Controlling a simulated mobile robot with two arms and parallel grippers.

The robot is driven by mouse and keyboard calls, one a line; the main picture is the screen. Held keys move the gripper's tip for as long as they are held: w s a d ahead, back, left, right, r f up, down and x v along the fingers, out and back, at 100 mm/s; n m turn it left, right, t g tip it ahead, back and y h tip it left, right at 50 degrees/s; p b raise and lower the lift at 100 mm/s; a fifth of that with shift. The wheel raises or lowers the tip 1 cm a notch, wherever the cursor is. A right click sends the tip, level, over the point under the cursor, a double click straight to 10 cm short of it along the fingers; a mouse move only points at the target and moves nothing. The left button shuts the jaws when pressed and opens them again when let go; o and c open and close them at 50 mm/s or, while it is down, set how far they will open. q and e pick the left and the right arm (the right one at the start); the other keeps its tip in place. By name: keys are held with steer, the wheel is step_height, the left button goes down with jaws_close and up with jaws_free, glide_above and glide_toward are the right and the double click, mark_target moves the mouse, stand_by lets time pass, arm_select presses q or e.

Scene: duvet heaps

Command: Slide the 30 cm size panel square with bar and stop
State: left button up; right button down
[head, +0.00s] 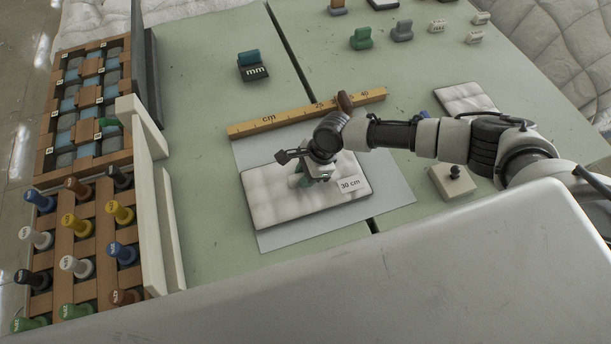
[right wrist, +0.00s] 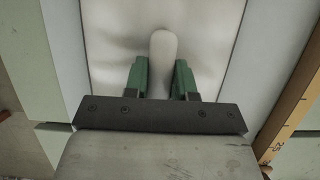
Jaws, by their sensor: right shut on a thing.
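The white quilted panel (head: 265,205) with a "30 cm" label lies on a grey sheet (head: 390,192). My right gripper (head: 303,180) is over its middle. In the right wrist view its green fingers (right wrist: 162,75) stand either side of a white knob (right wrist: 163,45) on the panel, shut on it. A wooden bar (head: 285,121) marked in cm lies behind the panel, with a strip of sheet between them. My left gripper is out of view.
A dark block marked mm with a teal top (head: 251,65) stands behind the bar. A joystick box (head: 453,182) and another white pad (head: 465,98) are at right. Racks with coloured pegs (head: 80,215) and a white upright board (head: 150,190) are at left. Dark seams cross the green table.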

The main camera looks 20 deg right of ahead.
mark_target(294, 164)
steer(key=shift+w+a+b, duration=0.1)
steer(key=shift+w+b, duration=1.15)
steer(key=shift+w, duration=1.6)
steer(key=shift+w+b, duration=0.85)
steer(key=shift+w, duration=0.65)
steer(key=shift+w+a+b, duration=0.1)
steer(key=shift+w+b, duration=1.35)
steer(key=shift+w, duration=0.5)
steer(key=shift+w+r, duration=0.1)
steer(key=shift+r, duration=0.05)
steer(key=shift+d+p, duration=0.5)
steer(key=shift+d, duration=0.55)
